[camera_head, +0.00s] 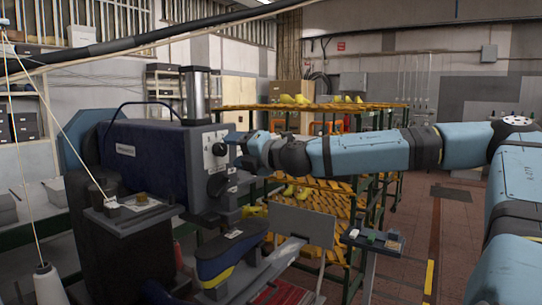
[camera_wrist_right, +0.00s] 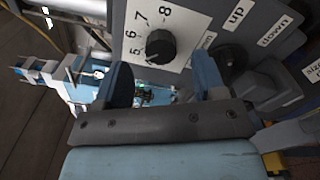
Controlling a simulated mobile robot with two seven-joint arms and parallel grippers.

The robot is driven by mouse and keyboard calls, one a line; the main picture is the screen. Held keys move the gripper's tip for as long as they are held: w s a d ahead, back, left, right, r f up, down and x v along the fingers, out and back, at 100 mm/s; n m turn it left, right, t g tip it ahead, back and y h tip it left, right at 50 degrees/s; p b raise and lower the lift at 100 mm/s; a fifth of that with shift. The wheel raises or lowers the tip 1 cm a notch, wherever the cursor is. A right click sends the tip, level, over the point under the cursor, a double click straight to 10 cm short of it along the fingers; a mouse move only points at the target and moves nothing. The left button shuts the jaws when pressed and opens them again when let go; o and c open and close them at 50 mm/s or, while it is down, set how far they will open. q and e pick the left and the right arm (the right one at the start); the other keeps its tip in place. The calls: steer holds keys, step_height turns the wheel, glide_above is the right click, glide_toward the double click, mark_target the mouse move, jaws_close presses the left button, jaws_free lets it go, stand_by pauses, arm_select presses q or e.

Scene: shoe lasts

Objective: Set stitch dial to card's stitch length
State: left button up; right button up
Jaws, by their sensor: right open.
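The stitch dial (camera_wrist_right: 160,47) is a black knob on a white plate marked 5, 6, 7 and 8, seen close up in the right wrist view. Its pointer mark is too small to read surely. In the head view the dial (camera_head: 219,149) sits on the white front plate of the dark blue machine (camera_head: 140,150). My right gripper (camera_wrist_right: 162,80) is open, its two blue fingers apart just below the dial in the wrist view, with nothing between them. It also shows in the head view (camera_head: 238,148) right beside the dial. I cannot make out a readable card. My left gripper is out of view.
Another dark knob (camera_wrist_right: 230,58) lies near the "up" and "down" labels. A blue and yellow shoe last (camera_head: 230,255) sits below the machine head. A grey panel (camera_head: 302,226) and a small stand (camera_head: 372,240) are to the right. Racks of yellow lasts (camera_head: 310,105) stand behind.

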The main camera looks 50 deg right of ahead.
arm_select(q)
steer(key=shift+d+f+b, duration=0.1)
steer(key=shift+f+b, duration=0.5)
steer(key=shift+b, duration=0.65)
arm_select(e)
steer(key=s, duration=1)
steer(key=shift+d, duration=0.45)
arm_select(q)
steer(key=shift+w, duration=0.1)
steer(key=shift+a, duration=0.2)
